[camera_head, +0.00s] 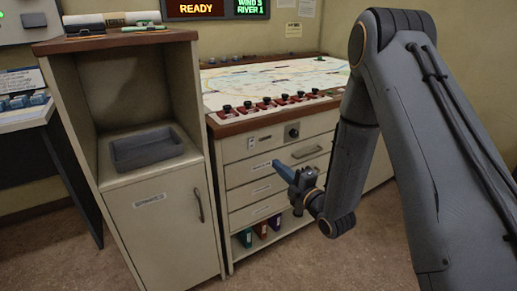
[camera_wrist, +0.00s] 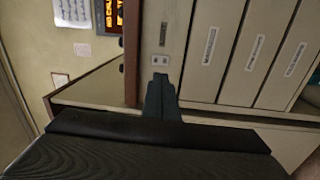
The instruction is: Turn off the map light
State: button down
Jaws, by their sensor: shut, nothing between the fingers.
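The map table (camera_head: 222,129) has a pale front panel with a small switch plate (camera_head: 251,143), a label beside it and a dark round knob (camera_head: 292,132) further right. The plate also shows in the wrist view (camera_wrist: 160,60), just beyond my fingertips. The map (camera_head: 285,76) on top looks bright; I cannot tell its lamp. My gripper (camera_head: 277,164) is shut and empty, in front of the drawers, with its fingers pointing left in the head view. In the wrist view my closed fingertips (camera_wrist: 160,78) overlap the area just below the plate; contact cannot be told.
Several dark knobs on red bases (camera_head: 266,101) line the table's front edge. Labelled drawers (camera_head: 248,168) with handles lie below the panel. A cabinet (camera_head: 160,228) with a grey tray (camera_head: 146,149) stands close on the left. Open floor (camera_head: 290,265) lies in front.

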aim_at(252, 140)
jog(key=shift+s+n+y, duration=0.15)
jog(key=shift+n+y, duration=0.15)
jog(key=x, duration=1.4)
jog(key=shift+r, duration=0.25)
jog(key=shift+d, duration=0.1)
